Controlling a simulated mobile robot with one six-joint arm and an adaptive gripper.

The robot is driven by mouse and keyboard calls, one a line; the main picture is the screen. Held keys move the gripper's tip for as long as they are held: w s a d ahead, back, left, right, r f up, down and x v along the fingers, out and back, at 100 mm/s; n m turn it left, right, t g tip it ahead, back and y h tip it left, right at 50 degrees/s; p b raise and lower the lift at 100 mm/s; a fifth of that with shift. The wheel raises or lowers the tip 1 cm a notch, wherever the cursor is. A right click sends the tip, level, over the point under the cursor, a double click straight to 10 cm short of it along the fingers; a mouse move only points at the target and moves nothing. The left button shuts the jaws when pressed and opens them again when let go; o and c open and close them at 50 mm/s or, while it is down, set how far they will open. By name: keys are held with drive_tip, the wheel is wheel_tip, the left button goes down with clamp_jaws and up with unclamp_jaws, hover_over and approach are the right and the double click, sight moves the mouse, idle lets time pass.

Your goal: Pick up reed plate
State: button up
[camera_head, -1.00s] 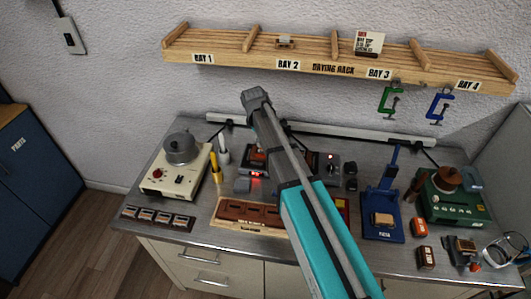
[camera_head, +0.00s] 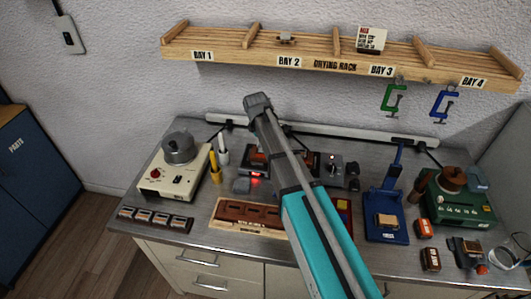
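I cannot tell for sure which thing is the reed plate. Several small pieces with pale metallic tops sit in a row on a dark strip (camera_head: 153,218) at the front left of the bench. A small grey metallic block (camera_head: 286,39) rests on the drying rack above bay 2. A brown wooden tray with dark slots (camera_head: 249,214) lies at the bench's front middle, its right part hidden by my arm. My turquoise and grey arm reaches up over the middle of the bench. No gripper fingers can be made out.
A cream machine with a grey pot (camera_head: 178,165) stands left, and a blue press (camera_head: 386,215) and green machine (camera_head: 457,198) right. The wooden drying rack (camera_head: 335,66) hangs above, with green (camera_head: 393,98) and blue (camera_head: 443,104) clamps below. Bare bench is narrow.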

drive_tip(key=shift+w+d+f+b, duration=0.1)
drive_tip(key=shift+d+f+b, duration=0.05)
drive_tip(key=shift+f+b, duration=0.95)
drive_tip(key=shift+f, duration=0.1)
drive_tip(key=c, duration=1.3)
